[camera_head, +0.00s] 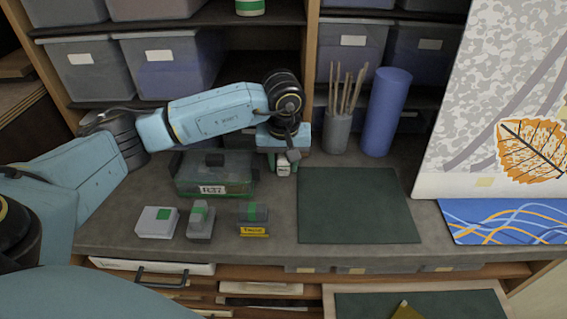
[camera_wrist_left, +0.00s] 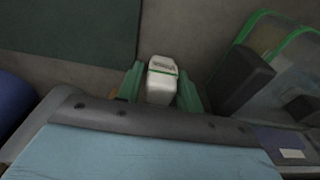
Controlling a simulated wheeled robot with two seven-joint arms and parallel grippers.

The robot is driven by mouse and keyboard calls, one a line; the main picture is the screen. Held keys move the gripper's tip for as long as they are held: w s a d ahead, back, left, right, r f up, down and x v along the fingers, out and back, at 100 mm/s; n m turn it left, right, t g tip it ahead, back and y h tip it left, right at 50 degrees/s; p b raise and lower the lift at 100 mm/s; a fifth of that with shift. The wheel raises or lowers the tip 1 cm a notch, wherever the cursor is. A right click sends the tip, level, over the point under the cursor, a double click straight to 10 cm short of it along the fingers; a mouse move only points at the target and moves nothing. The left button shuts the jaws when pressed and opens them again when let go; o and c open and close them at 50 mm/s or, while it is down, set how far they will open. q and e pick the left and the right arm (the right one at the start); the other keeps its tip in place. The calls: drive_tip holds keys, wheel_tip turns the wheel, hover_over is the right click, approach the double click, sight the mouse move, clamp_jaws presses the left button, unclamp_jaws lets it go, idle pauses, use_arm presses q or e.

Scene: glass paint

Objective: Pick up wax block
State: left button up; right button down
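A small white block with a green band and small lettering, likely the wax block (camera_head: 284,170), stands on the worktop just left of the dark green mat. It also shows in the left wrist view (camera_wrist_left: 162,82). My left gripper (camera_head: 284,158) points down over it. In the left wrist view the greenish fingers flank the block, one on each side, very close to it. I cannot tell whether they press on it. The block's lower part is hard to see. My right gripper is in neither view.
A clear green-rimmed case (camera_head: 215,180) stands close left of the gripper. A white block (camera_head: 157,222), a grey block (camera_head: 201,221) and a yellow-labelled block (camera_head: 254,218) line the front. A cup of sticks (camera_head: 338,132) and a blue cylinder (camera_head: 386,110) stand behind. The mat (camera_head: 355,205) is bare.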

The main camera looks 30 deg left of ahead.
use_arm(q)
drive_tip(key=shift+c, duration=0.3)
drive_tip(key=c, duration=0.7)
wheel_tip(320, 180, up, 10)
drive_tip(key=shift+r, duration=0.1)
